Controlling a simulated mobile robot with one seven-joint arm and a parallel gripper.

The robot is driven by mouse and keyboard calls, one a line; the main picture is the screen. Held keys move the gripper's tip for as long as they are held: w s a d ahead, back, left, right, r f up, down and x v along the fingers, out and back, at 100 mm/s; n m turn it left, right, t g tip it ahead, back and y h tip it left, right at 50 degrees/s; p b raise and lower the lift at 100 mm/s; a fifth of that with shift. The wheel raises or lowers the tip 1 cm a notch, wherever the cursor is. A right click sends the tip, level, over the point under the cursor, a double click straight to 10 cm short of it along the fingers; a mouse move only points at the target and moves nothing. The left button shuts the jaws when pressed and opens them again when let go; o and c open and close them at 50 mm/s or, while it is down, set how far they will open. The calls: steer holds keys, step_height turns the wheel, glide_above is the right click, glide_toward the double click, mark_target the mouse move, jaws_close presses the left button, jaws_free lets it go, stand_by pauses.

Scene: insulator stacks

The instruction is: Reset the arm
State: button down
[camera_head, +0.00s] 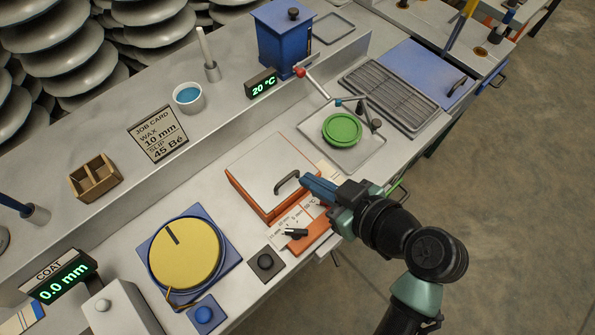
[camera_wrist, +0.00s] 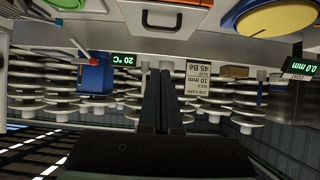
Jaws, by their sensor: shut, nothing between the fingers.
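My gripper (camera_head: 320,189) is shut and empty. In the head view its blue-grey fingers point left, close to the black handle (camera_head: 287,182) of a white-lidded orange box (camera_head: 268,168); I cannot tell whether they touch it. In the wrist view the shut fingers (camera_wrist: 167,78) stick up in the middle of the picture, and the scene appears upside down. The handle also shows there at the top (camera_wrist: 162,24). My arm comes in from the lower right of the head view.
A yellow disc (camera_head: 185,253) on a blue base lies at the lower left. A green dish (camera_head: 342,129) sits on a tray behind the gripper. A blue box (camera_head: 284,38), a job card (camera_head: 157,133) and a wooden holder (camera_head: 95,177) stand on the back shelf. Open floor (camera_head: 500,200) lies right.

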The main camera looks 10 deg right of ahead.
steer(key=w+d+r+m+t+h, duration=0.1)
steer(key=w+r+m+t+h, duration=0.3)
steer(key=r, duration=0.8)
steer(key=w+d+r+n+t+h, duration=0.1)
steer(key=w+r+t, duration=0.2)
steer(key=w+r, duration=0.55)
steer(key=s+a+r+m+t, duration=0.1)
steer(key=s+a+r+t, duration=0.1)
steer(key=r, duration=0.9)
steer(key=s+a+r+m+t+h, duration=0.1)
steer(key=s+a+r+t, duration=0.2)
steer(key=r, duration=0.8)
steer(key=s+a+r+m+t+h, duration=0.1)
steer(key=s+r+t, duration=0.4)
steer(key=r, duration=0.5)
steer(key=s+a+m, duration=0.1)
steer(key=s, duration=0.1)
steer(key=shift+s+a+r+t, duration=0.3)
steer(key=shift+a+r+t, duration=0.1)
